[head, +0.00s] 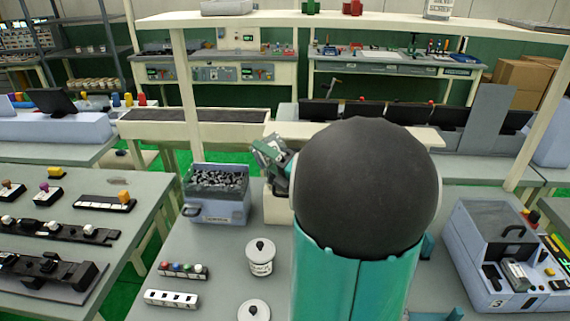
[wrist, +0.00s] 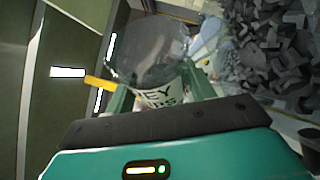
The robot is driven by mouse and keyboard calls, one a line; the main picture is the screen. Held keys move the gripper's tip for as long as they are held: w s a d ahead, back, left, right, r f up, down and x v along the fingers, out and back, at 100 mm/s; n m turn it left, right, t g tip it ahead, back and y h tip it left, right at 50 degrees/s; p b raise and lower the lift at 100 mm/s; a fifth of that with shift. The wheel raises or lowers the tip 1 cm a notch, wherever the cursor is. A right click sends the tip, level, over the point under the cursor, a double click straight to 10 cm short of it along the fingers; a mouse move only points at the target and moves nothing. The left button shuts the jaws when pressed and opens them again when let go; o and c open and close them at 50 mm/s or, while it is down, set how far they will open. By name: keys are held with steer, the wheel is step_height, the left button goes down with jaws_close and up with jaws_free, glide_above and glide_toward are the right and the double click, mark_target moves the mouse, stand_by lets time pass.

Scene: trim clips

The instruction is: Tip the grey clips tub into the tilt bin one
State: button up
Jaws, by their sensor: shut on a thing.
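The grey clips tub (wrist: 148,50) is clear, with a white label reading partly "EY" and "PS". My gripper (wrist: 160,92) is shut on it, with a green finger on each side of the label. In the head view my gripper (head: 270,158) is just above and right of a pale blue bin (head: 222,213), partly hidden behind my arm. The bin has a front label too small to read and holds many grey clips. Those clips (wrist: 270,50) fill the right of the wrist view, beside the tub. I cannot tell whether clips remain in the tub.
A white lidded jar (head: 260,262) and another lid (head: 253,311) stand in front of the bin. Two small strips (head: 183,270) lie at left. A blue-grey machine (head: 500,255) stands at right. My arm hides the table's middle.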

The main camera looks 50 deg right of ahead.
step_height(320, 180, down, 2)
steer(key=n+g, duration=0.1)
steer(key=n, duration=0.1)
steer(key=n+g, duration=0.1)
steer(key=n, duration=0.2)
steer(key=shift+a+f+g, duration=0.1)
steer(key=shift+f+g, duration=0.1)
steer(key=shift+g, duration=0.2)
steer(key=shift+f, duration=0.15)
step_height(320, 180, up, 2)
steer(key=n+g, duration=0.2)
steer(key=n, duration=0.1)
steer(key=shift+s+h, duration=0.1)
steer(key=shift+h, duration=0.2)
steer(key=r+n+g+h, duration=0.1)
steer(key=n, duration=0.1)
steer(key=shift+r+n, duration=0.3)
steer(key=shift+r, duration=0.05)
steer(key=shift+r+n+g+h, duration=0.25)
steer(key=shift+n+g+h, duration=0.15)
steer(key=shift+g, duration=0.1)
